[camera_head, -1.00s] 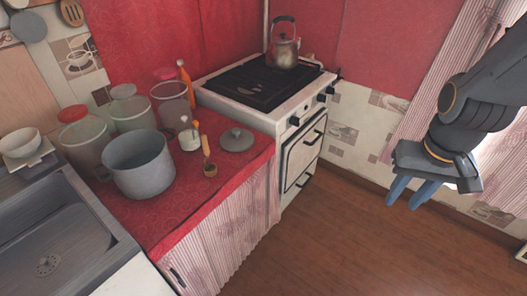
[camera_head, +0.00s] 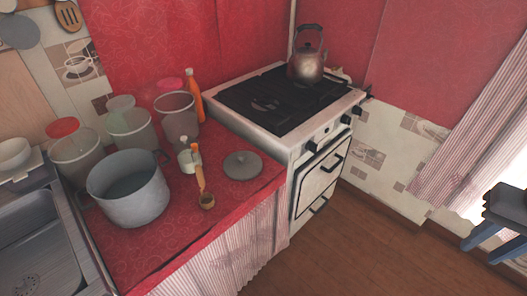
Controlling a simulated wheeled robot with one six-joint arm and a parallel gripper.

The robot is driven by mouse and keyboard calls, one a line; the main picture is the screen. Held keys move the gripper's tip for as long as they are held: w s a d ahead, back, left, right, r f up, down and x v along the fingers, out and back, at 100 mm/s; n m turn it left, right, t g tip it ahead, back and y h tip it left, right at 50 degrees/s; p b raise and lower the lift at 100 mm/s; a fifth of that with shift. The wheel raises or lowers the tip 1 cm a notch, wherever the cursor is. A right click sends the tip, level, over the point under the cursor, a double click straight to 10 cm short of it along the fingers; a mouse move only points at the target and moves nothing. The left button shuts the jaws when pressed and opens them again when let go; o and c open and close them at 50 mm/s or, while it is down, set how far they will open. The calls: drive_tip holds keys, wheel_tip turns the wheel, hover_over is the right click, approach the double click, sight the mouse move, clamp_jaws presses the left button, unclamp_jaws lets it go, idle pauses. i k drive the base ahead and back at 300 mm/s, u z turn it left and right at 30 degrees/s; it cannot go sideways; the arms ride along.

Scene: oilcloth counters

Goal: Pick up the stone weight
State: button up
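A flat grey round disc with a small knob on top (camera_head: 243,164) lies on the red oilcloth counter (camera_head: 225,205), near its right end by the stove. It is the thing that best fits the stone weight, though it also looks like a lid. My gripper (camera_head: 489,248) is at the far right edge of the picture, partly cut off. Its two blue fingers are apart with nothing between them. It hangs over the floor side, well away from the counter and the disc.
Left of the disc stand a wooden-handled tool (camera_head: 201,185), a small white jar (camera_head: 187,160), a large grey pot (camera_head: 130,190), several clear containers and an orange bottle (camera_head: 193,95). A stove (camera_head: 300,130) with a kettle (camera_head: 308,62) adjoins the counter. Wooden floor (camera_head: 350,245) is clear.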

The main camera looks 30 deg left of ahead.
sight(239, 166)
drive_tip(key=u, duration=0.15)
drive_tip(key=i, duration=0.65)
drive_tip(key=u, duration=0.9)
drive_tip(key=i, duration=0.6)
drive_tip(key=u, duration=0.55)
